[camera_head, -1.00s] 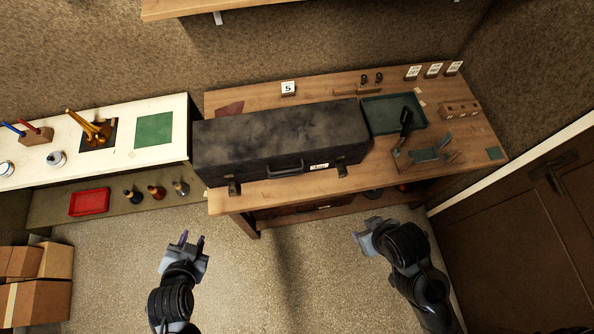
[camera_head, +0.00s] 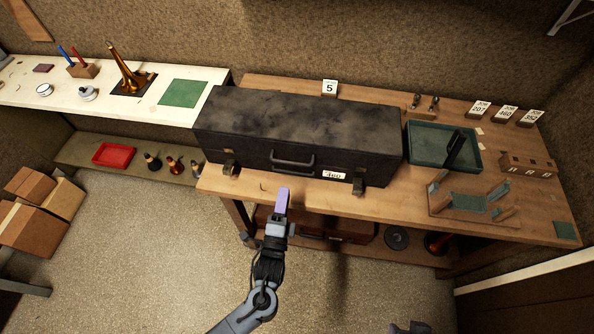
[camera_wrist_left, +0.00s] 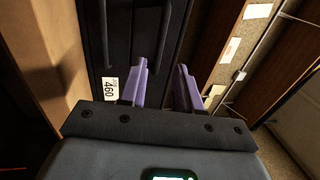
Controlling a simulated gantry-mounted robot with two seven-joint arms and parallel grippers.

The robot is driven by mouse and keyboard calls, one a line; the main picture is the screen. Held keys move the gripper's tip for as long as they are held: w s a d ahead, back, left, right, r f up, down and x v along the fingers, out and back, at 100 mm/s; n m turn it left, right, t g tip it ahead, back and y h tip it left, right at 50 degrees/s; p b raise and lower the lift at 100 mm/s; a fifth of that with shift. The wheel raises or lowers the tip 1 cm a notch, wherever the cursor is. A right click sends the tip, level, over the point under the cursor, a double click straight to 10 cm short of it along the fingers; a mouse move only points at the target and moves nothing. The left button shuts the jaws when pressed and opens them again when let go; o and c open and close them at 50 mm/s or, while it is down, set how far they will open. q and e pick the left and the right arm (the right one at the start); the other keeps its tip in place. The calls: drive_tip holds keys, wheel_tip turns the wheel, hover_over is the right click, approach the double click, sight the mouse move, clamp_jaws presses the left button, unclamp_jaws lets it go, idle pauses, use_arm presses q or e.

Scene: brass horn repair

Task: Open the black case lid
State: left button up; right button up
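The black case (camera_head: 300,122) lies closed on the wooden workbench, lid down. Its front face carries a handle (camera_head: 292,162), a white label reading 460 (camera_head: 334,175) and latches near the left (camera_head: 230,167) and right (camera_head: 359,186). My left gripper (camera_head: 283,200) is in front of the case, below the handle in the head view, apart from it. In the left wrist view its purple fingers (camera_wrist_left: 162,66) are spread with nothing between them, and the dark case front with the label (camera_wrist_left: 110,88) is beyond. Only a small piece of my right gripper (camera_head: 410,328) shows at the bottom edge.
A green tray (camera_head: 445,148) with a dark tool is right of the case, beside a wooden fixture (camera_head: 475,205). A white counter (camera_head: 50,98) stands left. A lower shelf under the bench holds several items. The floor (camera_head: 150,260) in front is clear.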

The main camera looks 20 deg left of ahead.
sight(291, 162)
use_arm(q)
drive_tip(key=x, duration=1)
drive_tip(key=shift+w, duration=0.35)
drive_tip(key=shift+c, duration=0.5)
clamp_jaws()
